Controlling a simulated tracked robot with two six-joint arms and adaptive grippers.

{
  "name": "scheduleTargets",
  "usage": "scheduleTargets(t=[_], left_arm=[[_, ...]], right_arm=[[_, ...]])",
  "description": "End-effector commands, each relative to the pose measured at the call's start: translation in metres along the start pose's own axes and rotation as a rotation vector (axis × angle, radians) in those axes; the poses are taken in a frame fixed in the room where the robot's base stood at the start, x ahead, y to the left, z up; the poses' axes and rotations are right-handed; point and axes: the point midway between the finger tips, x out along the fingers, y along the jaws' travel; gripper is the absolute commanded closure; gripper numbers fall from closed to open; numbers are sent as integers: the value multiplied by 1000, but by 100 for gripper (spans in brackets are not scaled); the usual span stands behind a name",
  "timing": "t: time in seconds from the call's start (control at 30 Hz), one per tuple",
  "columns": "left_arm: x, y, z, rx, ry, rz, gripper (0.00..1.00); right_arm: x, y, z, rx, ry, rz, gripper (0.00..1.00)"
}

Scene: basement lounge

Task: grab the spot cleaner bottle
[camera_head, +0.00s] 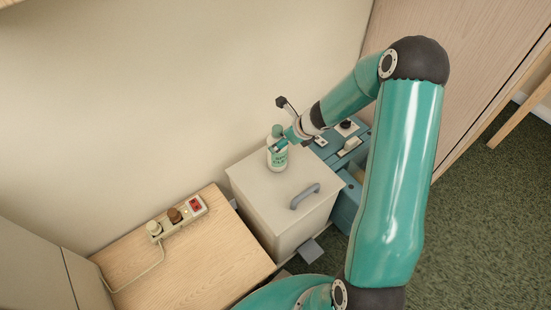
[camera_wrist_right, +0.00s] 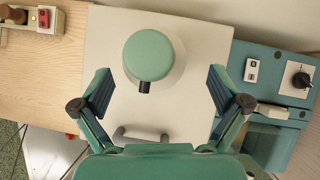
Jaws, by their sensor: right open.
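The spot cleaner bottle (camera_head: 278,158) is white with a green cap and a printed label. It stands upright on the lid of a pale box (camera_head: 262,188), near the back. In the right wrist view its round green cap (camera_wrist_right: 149,54) is seen from above, with a small dark nozzle. My right gripper (camera_head: 284,142) is at the bottle's upper part. In the right wrist view the right gripper (camera_wrist_right: 160,80) is open, with one finger on each side of the cap and gaps on both sides. My left gripper is not in view.
The box lid has a grey handle (camera_head: 305,196) at its front. A teal machine (camera_head: 345,205) with switches and a knob adjoins the box on the right. A wooden top (camera_head: 205,258) with a power strip (camera_head: 177,219) lies to the left. A wall is close behind.

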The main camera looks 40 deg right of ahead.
Motion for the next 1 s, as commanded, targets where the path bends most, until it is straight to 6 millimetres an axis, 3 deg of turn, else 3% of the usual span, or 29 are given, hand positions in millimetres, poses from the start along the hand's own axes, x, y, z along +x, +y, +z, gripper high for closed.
scheduleTargets(t=[0.17, 0.3, 0.6, 1.0], left_arm=[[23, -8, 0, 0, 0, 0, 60], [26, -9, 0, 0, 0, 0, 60], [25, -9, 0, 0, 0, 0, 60], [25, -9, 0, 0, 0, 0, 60]], right_arm=[[31, 7, -5, -3, -1, 3, 2], [43, 6, -3, 0, 0, 1, 2], [45, 6, -2, 0, 0, 0, 3], [45, 6, -2, 0, 0, 1, 70]])
